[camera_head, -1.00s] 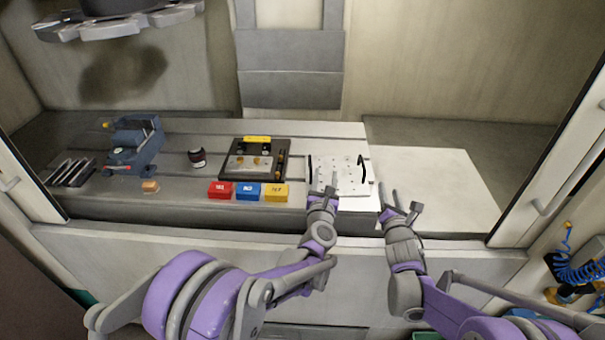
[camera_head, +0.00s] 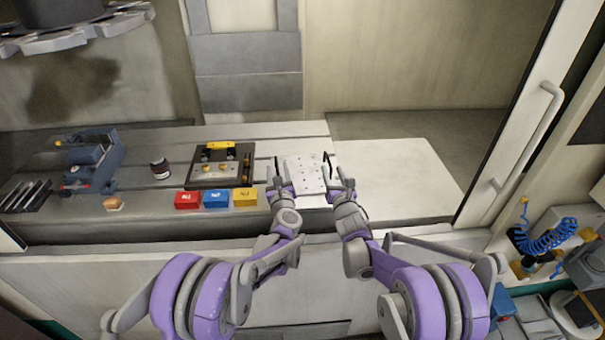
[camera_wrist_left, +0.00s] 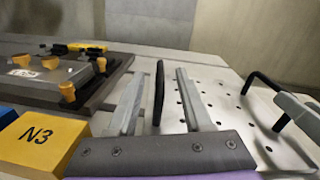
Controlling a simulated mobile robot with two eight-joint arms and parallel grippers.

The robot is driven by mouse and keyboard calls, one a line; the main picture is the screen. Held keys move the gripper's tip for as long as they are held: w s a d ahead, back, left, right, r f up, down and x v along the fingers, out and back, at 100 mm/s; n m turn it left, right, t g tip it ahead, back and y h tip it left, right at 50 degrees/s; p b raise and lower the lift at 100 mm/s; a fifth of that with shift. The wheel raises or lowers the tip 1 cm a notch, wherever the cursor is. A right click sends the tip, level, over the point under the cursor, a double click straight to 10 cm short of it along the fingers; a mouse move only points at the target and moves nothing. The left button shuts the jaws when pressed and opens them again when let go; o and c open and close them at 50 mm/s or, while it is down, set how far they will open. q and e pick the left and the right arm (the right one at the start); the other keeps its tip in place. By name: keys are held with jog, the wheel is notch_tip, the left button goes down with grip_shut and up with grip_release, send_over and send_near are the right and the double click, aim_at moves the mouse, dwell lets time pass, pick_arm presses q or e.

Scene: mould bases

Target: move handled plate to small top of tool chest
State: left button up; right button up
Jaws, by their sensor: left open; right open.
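The handled plate (camera_head: 307,172) is a pale flat plate with rows of holes and two upright black handles. It lies flat on the machine bed. My left gripper (camera_head: 280,180) is open at the plate's left handle. The left wrist view shows that black handle (camera_wrist_left: 159,92) standing between the two open fingers. My right gripper (camera_head: 341,178) is open by the right handle (camera_head: 326,162); part of it shows at the right edge of the left wrist view, near the right handle (camera_wrist_left: 268,85). I cannot clearly make out the tool chest top.
Red (camera_head: 188,200), blue (camera_head: 216,198) and yellow (camera_head: 245,197) blocks stand left of the plate. A dark mould base (camera_head: 222,180) lies behind them. A blue vise (camera_head: 92,160) stands further left. Bare bed (camera_head: 400,180) lies right. Machine door (camera_head: 500,130) and coiled blue hose (camera_head: 550,238) are at right.

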aim_at(276, 158)
pick_arm(q)
jog(key=shift+x, duration=2.65)
pick_arm(e)
jog(key=shift+x, duration=2.6)
pick_arm(q)
jog(key=shift+c, duration=0.3)
pick_arm(e)
jog(key=shift+c, duration=0.3)
pick_arm(q)
jog(key=c, duration=0.7)
pick_arm(e)
grip_shut()
pick_arm(q)
grip_shut()
